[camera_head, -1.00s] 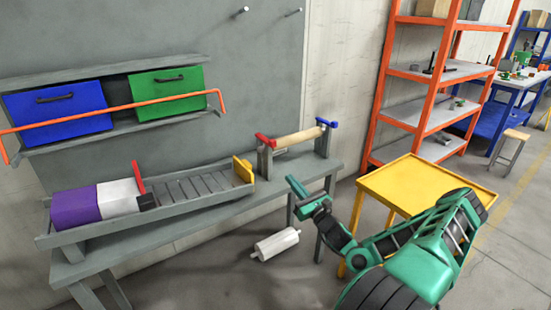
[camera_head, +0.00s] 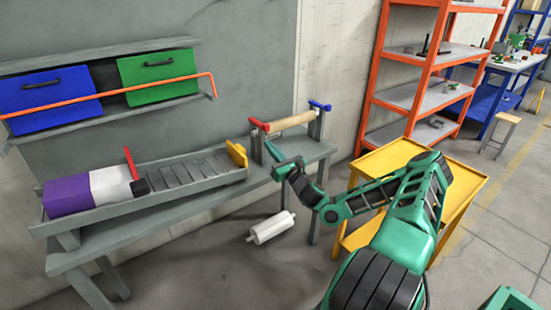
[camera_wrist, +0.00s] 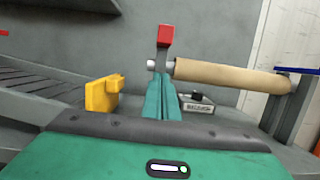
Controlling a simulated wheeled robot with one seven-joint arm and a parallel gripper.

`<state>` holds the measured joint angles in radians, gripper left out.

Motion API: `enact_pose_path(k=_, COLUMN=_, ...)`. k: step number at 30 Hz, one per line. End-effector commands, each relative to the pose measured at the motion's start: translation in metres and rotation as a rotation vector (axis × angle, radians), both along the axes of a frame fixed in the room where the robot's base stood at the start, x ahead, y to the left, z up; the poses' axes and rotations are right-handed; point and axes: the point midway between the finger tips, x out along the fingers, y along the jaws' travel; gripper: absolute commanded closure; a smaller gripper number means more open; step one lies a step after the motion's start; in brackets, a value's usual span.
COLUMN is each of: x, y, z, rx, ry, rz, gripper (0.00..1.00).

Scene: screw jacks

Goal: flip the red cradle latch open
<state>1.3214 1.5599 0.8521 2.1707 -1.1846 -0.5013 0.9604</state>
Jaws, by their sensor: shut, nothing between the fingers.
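The red cradle latch (camera_head: 259,125) tops the left post of a roller cradle on the grey bench. In the wrist view the red latch (camera_wrist: 165,36) stands up, straight above my fingers. A tan roller (camera_head: 291,123) lies in the cradle, and it runs right in the wrist view (camera_wrist: 230,77). A blue latch (camera_head: 320,105) tops the right post, and its blue edge shows in the wrist view (camera_wrist: 297,70). My gripper (camera_wrist: 161,92) is shut and empty, pointing at the left post below the red latch. In the head view my gripper (camera_head: 270,148) is just in front of that post; contact is unclear.
A yellow end block (camera_head: 237,153) closes the slatted tray, left of my gripper. A purple and white block with a red lever (camera_head: 129,163) lies in the tray. A white roller (camera_head: 271,228) lies on the floor. A yellow table (camera_head: 462,175) stands beside my arm.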

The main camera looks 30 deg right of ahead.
Motion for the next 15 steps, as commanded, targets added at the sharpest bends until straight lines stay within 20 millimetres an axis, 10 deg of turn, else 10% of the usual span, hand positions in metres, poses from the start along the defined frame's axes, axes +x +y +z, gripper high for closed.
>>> enact_pose_path(k=15, x=-0.003, y=0.0, z=0.037, rx=0.0, ry=0.0, rz=0.001, gripper=1.0)
